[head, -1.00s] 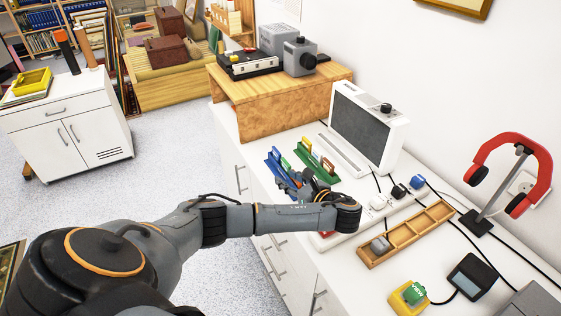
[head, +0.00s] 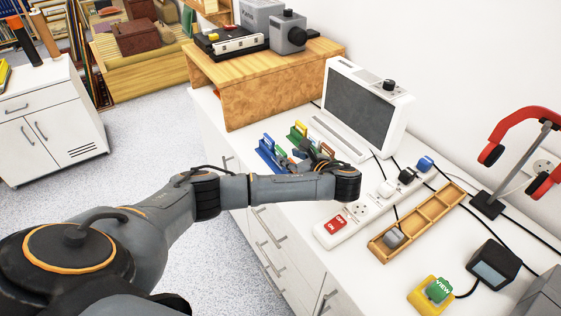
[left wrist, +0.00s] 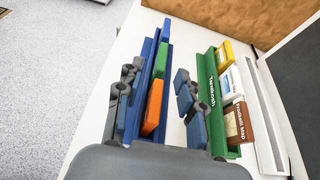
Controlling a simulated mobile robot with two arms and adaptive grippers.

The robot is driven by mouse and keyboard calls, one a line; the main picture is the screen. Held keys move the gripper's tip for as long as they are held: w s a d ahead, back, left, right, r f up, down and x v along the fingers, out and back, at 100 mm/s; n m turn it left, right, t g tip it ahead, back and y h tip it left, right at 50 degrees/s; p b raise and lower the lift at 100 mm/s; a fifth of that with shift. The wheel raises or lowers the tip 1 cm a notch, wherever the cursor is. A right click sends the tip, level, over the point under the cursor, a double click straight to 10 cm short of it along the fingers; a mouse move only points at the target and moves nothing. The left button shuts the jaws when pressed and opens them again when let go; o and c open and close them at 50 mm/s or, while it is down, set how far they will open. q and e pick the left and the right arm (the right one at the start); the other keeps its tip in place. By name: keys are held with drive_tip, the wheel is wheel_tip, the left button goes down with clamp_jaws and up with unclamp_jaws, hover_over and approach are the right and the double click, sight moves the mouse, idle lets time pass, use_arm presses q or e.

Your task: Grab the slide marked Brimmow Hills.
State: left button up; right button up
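A blue rack (left wrist: 141,95) holds a blue slide (left wrist: 165,30), a green slide (left wrist: 161,60) and an orange slide (left wrist: 152,106). Beside it a green rack (left wrist: 212,105) holds a yellow, a white and a brown slide (left wrist: 238,123). No label reading Brimmow Hills is legible. In the left wrist view my left gripper (left wrist: 156,76) is open, one finger on each side of the blue rack, with nothing gripped. In the head view the left gripper (head: 305,158) is over the racks and partly hides them. My right gripper is not in view.
A white viewer with a dark screen (head: 357,110) stands behind the racks. A power strip (head: 345,225) with a red switch and a wooden tray (head: 420,222) lie to the right. A wooden riser (head: 262,90) stands at the back left.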

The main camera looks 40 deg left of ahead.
sight(283, 152)
use_arm(q)
drive_tip(key=shift+w+a, duration=0.15)
drive_tip(key=shift+a, duration=0.35)
drive_tip(key=x, duration=0.4)
drive_tip(key=shift+w+a+f, duration=0.1)
drive_tip(key=shift+w+a, duration=0.1)
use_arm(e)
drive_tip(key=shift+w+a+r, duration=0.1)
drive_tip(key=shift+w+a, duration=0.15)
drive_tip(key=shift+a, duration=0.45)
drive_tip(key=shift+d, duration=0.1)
use_arm(q)
clamp_jaws()
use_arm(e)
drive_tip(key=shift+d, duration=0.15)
